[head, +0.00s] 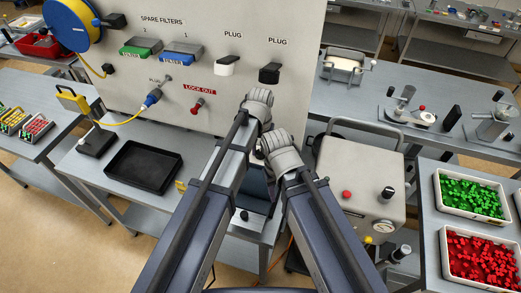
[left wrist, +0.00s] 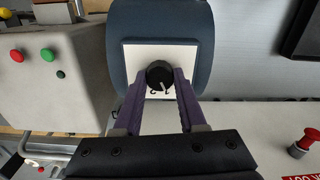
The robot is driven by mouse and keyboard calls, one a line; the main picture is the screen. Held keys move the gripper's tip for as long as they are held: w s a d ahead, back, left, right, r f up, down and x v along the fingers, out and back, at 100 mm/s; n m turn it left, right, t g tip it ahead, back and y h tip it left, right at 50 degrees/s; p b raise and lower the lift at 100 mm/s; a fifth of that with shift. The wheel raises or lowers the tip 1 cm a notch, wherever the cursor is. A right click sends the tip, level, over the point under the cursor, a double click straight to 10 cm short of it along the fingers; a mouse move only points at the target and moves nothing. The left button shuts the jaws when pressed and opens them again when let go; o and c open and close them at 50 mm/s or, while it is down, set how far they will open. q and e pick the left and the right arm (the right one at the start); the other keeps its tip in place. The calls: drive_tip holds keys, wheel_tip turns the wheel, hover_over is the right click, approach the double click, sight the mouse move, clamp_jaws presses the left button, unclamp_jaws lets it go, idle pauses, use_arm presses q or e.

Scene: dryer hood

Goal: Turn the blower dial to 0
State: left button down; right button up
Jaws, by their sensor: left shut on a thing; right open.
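The blower dial (left wrist: 160,72) is a round black knob with a white pointer mark, on a white plate (left wrist: 133,55) set in the dark blue hood (left wrist: 160,17). The pointer faces down and slightly right in that view. My left gripper (left wrist: 161,82) is shut on the dial, one purple finger on each side. In the head view my left gripper (head: 258,103) is above my right gripper (head: 277,148), which is open; the dial is hidden there.
The grey panel (head: 205,45) stands behind, with a red lock-out knob (head: 197,106), also in the left wrist view (left wrist: 304,139). A black tray (head: 144,166) lies left. A grey box (head: 358,178) with a red button stands close right of my right gripper.

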sight(260, 152)
use_arm(q)
drive_tip(key=n, duration=0.7)
idle(0.6)
drive_tip(key=shift+c, duration=2.4)
unclamp_jaws()
drive_tip(key=shift+r, duration=0.1)
wheel_tip(260, 152, up, 8)
drive_tip(key=p, duration=0.8)
drive_tip(key=shift+f, duration=0.2)
